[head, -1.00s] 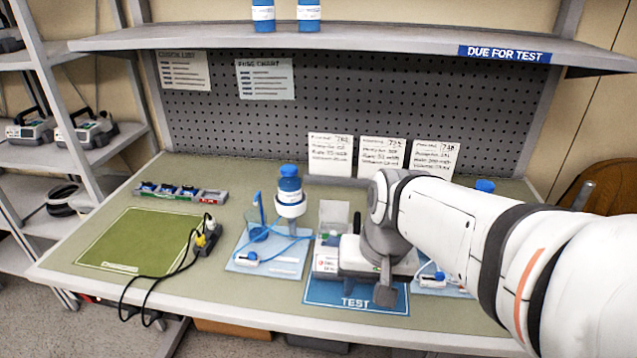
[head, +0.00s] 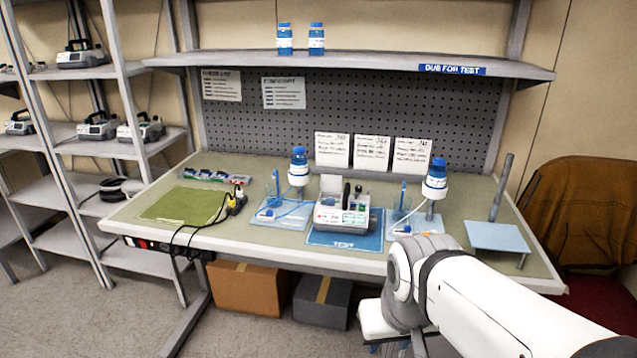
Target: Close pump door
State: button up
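The white and grey pump (head: 342,214) stands on the blue TEST mat (head: 345,241) at the front middle of the bench. A pale panel (head: 330,184), seemingly its door, stands upright at its left rear, so the door looks open. A dark handle rises beside it. My gripper (head: 391,346) is low in front of the bench, apart from the pump, at the bottom edge of the picture. Its fingers are small and partly cut off, so its opening does not show clearly.
Blue-capped bottles on stands (head: 299,168) (head: 435,180) flank the pump, with tubing on pale trays. A green mat (head: 183,205) and black cables (head: 205,226) lie at left. A pale blue plate (head: 497,237) is at right. Boxes (head: 247,289) sit under the bench.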

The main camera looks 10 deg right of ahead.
aim_at(328, 183)
jog(key=u, duration=0.6)
jog(key=i, duration=1.85)
jog(key=z, duration=0.65)
